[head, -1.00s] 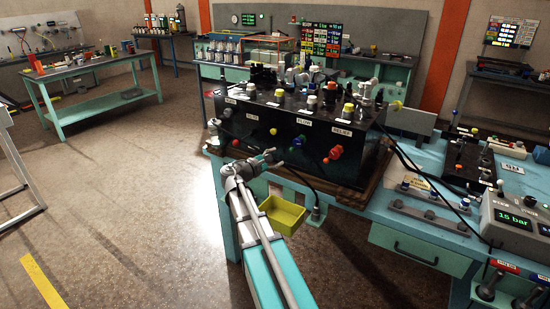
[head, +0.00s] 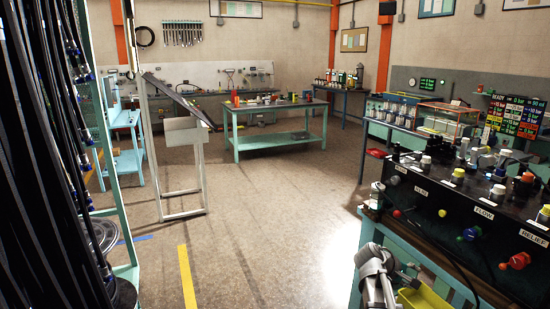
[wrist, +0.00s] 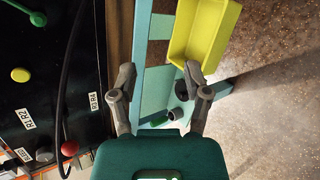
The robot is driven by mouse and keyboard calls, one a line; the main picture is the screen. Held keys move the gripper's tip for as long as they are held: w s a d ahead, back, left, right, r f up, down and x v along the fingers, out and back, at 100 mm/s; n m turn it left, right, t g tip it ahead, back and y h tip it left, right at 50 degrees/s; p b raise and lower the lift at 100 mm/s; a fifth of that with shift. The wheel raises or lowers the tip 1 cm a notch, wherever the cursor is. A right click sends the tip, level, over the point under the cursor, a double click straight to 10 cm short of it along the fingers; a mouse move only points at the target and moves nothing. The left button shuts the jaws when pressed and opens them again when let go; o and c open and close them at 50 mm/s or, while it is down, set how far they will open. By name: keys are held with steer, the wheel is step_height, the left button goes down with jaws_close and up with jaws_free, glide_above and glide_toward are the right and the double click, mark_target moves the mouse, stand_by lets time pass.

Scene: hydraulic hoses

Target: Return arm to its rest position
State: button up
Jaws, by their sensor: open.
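My arm (head: 375,272) shows at the bottom right of the head view, beside the front edge of the bench with the black valve block. In the wrist view my gripper (wrist: 160,74) is open, with its two grey fingers spread and nothing between them. The teal bench frame and a small dark cylinder (wrist: 175,113) show behind the fingers. In the head view the fingers are small and hard to make out.
The black valve block (head: 440,205) with coloured knobs stands close to my arm. A yellow bin (wrist: 205,40) hangs just beyond the fingers. Black hoses (head: 45,150) hang at the left, near a grey metal stand (head: 181,165). The middle floor is open.

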steer(key=s+a+f+m+y, duration=0.2)
steer(key=s+a+y, duration=0.1)
steer(key=a, duration=0.5)
steer(key=s+a+f+m+g+y+p, duration=0.1)
steer(key=s+a+y, duration=0.3)
steer(key=a, duration=0.4)
steer(key=s+a+f+m+y+p, duration=0.1)
steer(key=s+a+f+m+y, duration=0.1)
steer(key=a, duration=0.7)
steer(key=s+f+y, duration=0.1)
steer(key=s+y, duration=0.1)
steer(key=shift+s+f+m+g, duration=0.25)
steer(key=shift+s+m+g, duration=0.05)
steer(key=shift+m, duration=0.1)
steer(key=shift+d, duration=0.1)
stand_by(0.8)
